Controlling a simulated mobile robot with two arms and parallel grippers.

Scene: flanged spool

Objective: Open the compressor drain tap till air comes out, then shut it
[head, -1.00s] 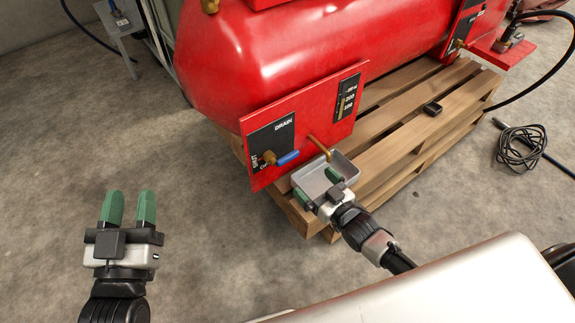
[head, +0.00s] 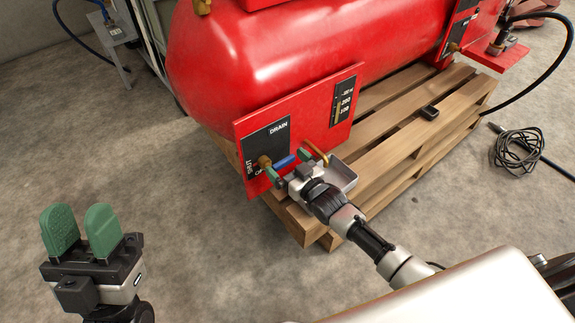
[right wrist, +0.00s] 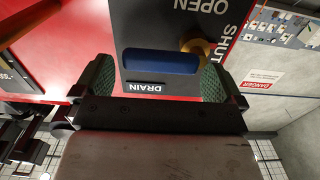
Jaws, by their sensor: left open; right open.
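The drain tap has a blue lever handle (head: 285,161) on a brass body (head: 264,162). It sits on the black DRAIN label of the red panel (head: 310,118). The lever points right, lying sideways. My right gripper (head: 288,165) is open at the lever. In the right wrist view the blue lever (right wrist: 160,62) lies between my two green fingers, with the brass hub (right wrist: 196,50) near the right one. Contact cannot be told. A brass outlet pipe (head: 316,152) points down over a grey tray (head: 342,175), partly hidden by my right arm. My left gripper (head: 82,232) is open and empty over the floor.
The red tank (head: 300,50) stands on a wooden pallet (head: 400,150). A small black block (head: 429,112) lies on the pallet. A coiled cable (head: 516,146) lies on the floor at right.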

